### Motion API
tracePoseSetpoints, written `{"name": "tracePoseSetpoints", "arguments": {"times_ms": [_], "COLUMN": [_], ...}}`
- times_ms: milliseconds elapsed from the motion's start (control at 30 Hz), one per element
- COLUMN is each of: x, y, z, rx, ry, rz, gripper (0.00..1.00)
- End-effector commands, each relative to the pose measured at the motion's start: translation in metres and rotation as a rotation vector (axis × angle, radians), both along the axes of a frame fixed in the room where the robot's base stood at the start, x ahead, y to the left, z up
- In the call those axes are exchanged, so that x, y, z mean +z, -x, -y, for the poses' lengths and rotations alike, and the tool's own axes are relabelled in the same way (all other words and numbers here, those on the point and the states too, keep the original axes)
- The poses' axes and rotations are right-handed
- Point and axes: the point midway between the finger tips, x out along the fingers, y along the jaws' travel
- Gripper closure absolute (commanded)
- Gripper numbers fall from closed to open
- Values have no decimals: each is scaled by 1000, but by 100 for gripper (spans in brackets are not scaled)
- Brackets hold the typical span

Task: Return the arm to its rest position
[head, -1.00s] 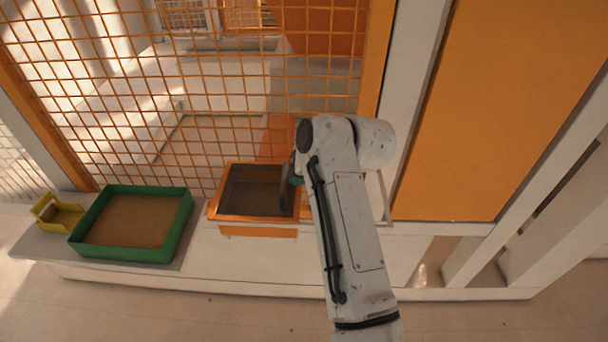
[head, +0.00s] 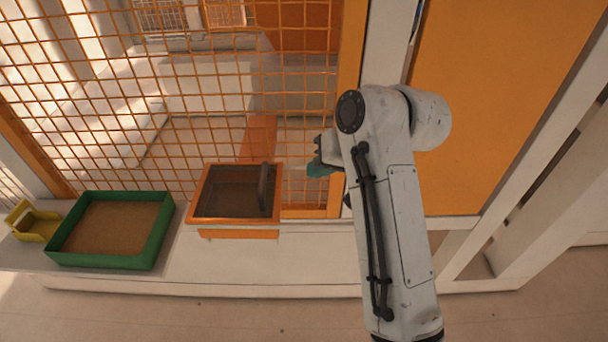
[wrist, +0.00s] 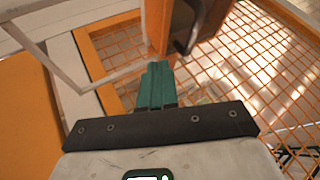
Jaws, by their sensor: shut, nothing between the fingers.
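My white arm stands at the right of centre in the head view. My gripper (head: 319,168) shows at its far end, with teal fingers, to the right of the orange-framed press box and apart from it. In the wrist view the teal fingers (wrist: 157,86) are close together, with nothing between them. Part of the gripper is hidden behind my arm in the head view.
An orange-rimmed box (head: 201,191) with a dark handle (head: 264,187) sits on the white counter (head: 330,255). A green tray (head: 155,235) and a yellow holder (head: 38,228) stand left. An orange mesh fence (head: 215,95) and orange panel (head: 500,100) rise behind.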

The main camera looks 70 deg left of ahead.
Motion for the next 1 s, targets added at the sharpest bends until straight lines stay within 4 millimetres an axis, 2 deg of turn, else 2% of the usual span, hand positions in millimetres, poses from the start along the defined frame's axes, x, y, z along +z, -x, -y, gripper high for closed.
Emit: {"name": "tracePoseSetpoints", "arguments": {"times_ms": [167, 400, 467, 567, 667, 767, 900, 967, 1000], "x": [11, 13, 11, -2, -31, -69, -122, -143, -156], "y": [-3, -4, -5, -15, -35, -60, -88, -94, -98], "z": [7, 9, 10, 22, 51, 97, 174, 209, 233], "rx": [2, 2, -2, -31, -98, -197, -360, -430, -478], "ry": [-1, -1, 0, 3, 12, 27, 61, 79, 94], "rz": [1, 1, 0, -4, -11, -17, -20, -21, -21], "gripper": [100, 100, 100, 100, 100, 100, 100, 100, 100]}}
